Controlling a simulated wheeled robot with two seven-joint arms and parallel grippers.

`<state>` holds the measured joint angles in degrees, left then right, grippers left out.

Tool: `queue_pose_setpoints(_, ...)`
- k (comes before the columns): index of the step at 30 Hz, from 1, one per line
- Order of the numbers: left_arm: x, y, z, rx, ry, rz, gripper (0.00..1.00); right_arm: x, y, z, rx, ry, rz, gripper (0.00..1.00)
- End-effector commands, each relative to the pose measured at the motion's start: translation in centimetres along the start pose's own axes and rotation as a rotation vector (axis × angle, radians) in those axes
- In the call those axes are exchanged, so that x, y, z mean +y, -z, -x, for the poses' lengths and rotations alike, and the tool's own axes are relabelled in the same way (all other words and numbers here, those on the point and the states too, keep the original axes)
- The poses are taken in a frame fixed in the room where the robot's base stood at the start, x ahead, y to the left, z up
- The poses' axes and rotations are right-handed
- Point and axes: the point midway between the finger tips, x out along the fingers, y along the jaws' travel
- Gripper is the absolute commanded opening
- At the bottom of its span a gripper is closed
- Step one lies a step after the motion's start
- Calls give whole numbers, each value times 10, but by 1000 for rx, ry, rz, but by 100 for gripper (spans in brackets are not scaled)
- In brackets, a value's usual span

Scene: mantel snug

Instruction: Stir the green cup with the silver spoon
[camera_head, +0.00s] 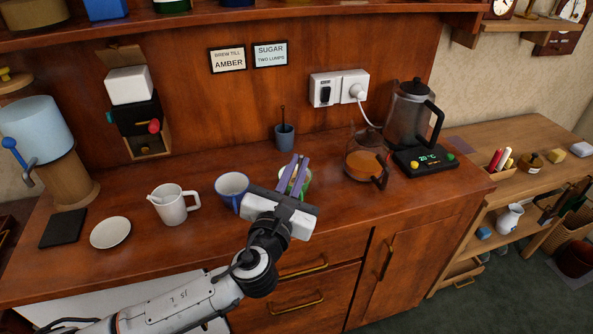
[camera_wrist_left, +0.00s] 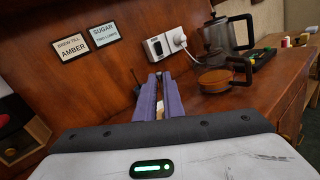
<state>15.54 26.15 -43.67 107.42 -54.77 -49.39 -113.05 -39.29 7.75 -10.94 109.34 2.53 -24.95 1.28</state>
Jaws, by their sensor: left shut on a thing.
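My left gripper (camera_head: 298,160) reaches in over the counter, its purple fingers close together above and in front of the green cup. The green cup (camera_head: 308,178) is mostly hidden behind the fingers; only part of its rim and side shows. In the left wrist view the fingers (camera_wrist_left: 166,78) are shut on a thin thing, which I take for the silver spoon. The fingers hide the spoon, so its depth in the cup cannot be told. My right gripper is not in view.
A blue cup (camera_head: 232,188) stands close left of the gripper. A glass pot of amber liquid (camera_head: 362,164) is to the right, beside a kettle (camera_head: 408,115). A white jug (camera_head: 172,207) and white saucer (camera_head: 110,233) are left. A grey-blue holder (camera_head: 284,138) stands behind.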

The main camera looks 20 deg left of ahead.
Motion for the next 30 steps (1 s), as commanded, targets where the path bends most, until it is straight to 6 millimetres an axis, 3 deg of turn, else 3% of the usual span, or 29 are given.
queue_pose_setpoints(15,0,-39,12,-1,0,0,0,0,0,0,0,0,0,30)
queue_pose_setpoints(30,0,-42,13,-1,0,-1,0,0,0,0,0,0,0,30)
